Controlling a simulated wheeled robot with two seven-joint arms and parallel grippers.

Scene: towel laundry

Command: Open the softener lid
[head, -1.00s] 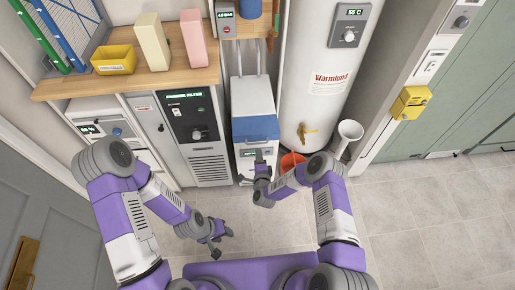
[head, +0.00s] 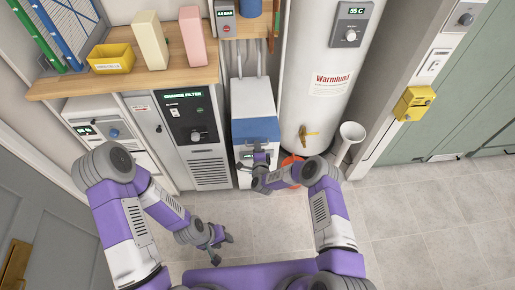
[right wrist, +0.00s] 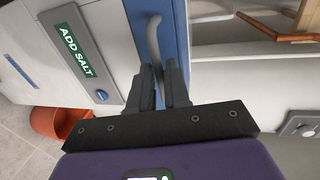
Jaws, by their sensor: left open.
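The softener is a white cabinet with a blue lid (head: 255,129), which is down, standing below the wall pipes. The right wrist view shows its green "ADD SALT" display (right wrist: 75,48), the blue lid edge (right wrist: 175,22) and a curved grey handle (right wrist: 154,38) on the blue. My right gripper (head: 261,156) is at the softener's front. In the right wrist view its fingers (right wrist: 160,85) stand on either side of the handle's end; whether they press on it is unclear. My left gripper (head: 222,242) is open and empty, low above the floor.
A white water heater (head: 325,80) stands right of the softener, with an orange bucket (right wrist: 62,122) and a white funnel-like pipe (head: 349,137) by it. A grey filter cabinet (head: 205,150) is on the left, below a wooden shelf (head: 125,80). The right floor is free.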

